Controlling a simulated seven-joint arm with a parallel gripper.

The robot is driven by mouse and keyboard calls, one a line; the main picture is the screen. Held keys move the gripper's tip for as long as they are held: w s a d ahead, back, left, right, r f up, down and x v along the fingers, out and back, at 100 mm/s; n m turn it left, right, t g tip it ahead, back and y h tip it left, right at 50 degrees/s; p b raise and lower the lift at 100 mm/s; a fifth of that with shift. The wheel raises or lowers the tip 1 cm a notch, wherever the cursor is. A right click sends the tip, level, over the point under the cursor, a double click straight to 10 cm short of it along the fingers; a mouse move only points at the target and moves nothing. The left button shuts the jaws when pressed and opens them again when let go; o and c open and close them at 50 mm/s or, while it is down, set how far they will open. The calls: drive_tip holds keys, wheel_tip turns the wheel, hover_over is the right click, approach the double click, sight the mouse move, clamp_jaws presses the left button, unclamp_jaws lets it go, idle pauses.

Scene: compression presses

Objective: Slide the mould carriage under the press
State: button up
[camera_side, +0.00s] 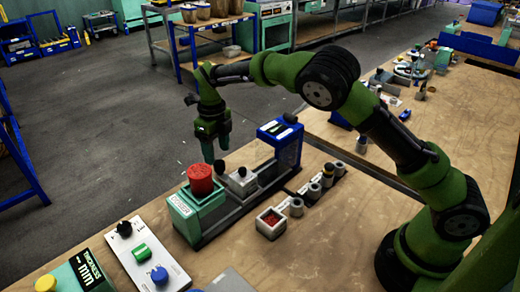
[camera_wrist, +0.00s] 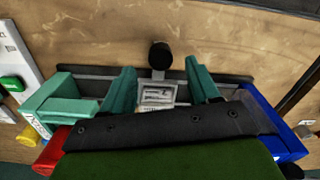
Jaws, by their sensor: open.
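The mould carriage (camera_side: 242,182) is a small grey block with dark parts on top. It sits on a rail between a green end block and the blue press (camera_side: 284,143). In the wrist view the carriage (camera_wrist: 157,94) shows a black knob (camera_wrist: 160,55) on a short stem; a dark knob (camera_side: 219,166) also shows beside it in the side view. The press (camera_wrist: 268,118) is at the right in the wrist view. My gripper (camera_side: 215,150) is open and points down, close above the carriage. In the wrist view its fingers (camera_wrist: 160,86) are spread either side of the carriage.
A red cylinder (camera_side: 200,179) stands at the green end block (camera_side: 187,215). Grey cylinders (camera_side: 297,207) and a box of red bits (camera_side: 270,222) line the near side. A button panel (camera_side: 146,258) lies at lower left.

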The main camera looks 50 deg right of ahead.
sight(218, 163)
drive_tip(key=shift+f, duration=1.95)
clamp_jaws()
